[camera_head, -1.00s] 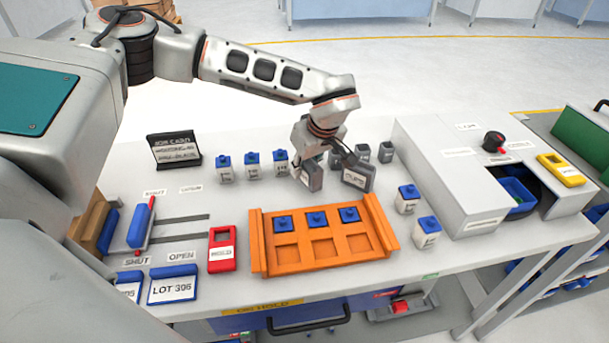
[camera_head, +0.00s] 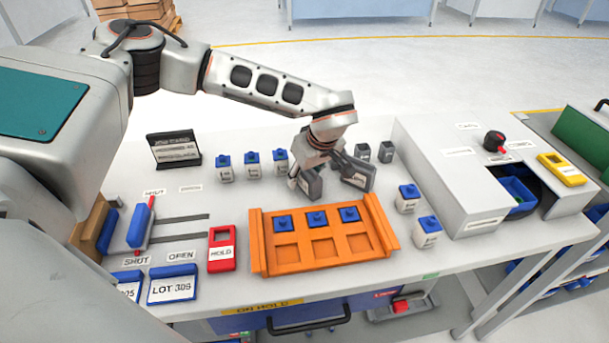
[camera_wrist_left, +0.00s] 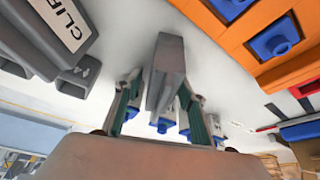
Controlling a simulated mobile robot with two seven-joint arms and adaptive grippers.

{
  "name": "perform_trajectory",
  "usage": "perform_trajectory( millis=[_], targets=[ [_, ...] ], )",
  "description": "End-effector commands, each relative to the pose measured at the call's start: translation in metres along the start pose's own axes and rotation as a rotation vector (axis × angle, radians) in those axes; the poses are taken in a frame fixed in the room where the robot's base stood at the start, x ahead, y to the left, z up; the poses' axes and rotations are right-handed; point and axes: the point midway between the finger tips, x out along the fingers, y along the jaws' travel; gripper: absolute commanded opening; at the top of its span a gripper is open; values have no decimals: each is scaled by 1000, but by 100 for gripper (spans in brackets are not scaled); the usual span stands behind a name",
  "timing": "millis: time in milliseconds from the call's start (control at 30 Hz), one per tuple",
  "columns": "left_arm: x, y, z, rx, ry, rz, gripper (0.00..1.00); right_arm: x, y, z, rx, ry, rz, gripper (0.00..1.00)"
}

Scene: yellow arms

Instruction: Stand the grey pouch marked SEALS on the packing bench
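Two dark grey pouches are on the white packing bench (camera_head: 225,205), behind the orange tray. The left one (camera_head: 313,184) has no readable marking; it also shows in the left wrist view (camera_wrist_left: 168,70). The right one (camera_head: 358,174) reads "CLIP..." in the left wrist view (camera_wrist_left: 65,25), so it is not the SEALS one. My left gripper (camera_head: 308,178) points down at the left pouch. In the left wrist view its green-padded fingers (camera_wrist_left: 160,108) are apart, one on each side of that pouch, with a gap visible. My right gripper is not in view.
The orange tray (camera_head: 258,255) with blue-capped pieces is in front. Blue-lidded bottles (camera_head: 252,165) stand at left and right (camera_head: 408,198). Small grey containers (camera_head: 386,152) stand behind. A red HOLD block (camera_head: 222,250) and a grey housing (camera_head: 440,180) flank the area.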

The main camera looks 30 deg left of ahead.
Motion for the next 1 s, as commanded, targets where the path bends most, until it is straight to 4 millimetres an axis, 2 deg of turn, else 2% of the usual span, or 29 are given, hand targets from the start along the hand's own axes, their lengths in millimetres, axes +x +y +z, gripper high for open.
perform_trajectory(
  millis=[167,600,800,1000],
  targets=[
    [-16,1,-2,0,1,4,40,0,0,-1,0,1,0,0],
    [-100,1,-2,-1,2,4,40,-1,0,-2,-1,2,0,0],
    [-119,0,-1,1,1,1,40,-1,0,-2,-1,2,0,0],
    [-123,0,-1,0,0,0,40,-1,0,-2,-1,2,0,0]
  ],
)
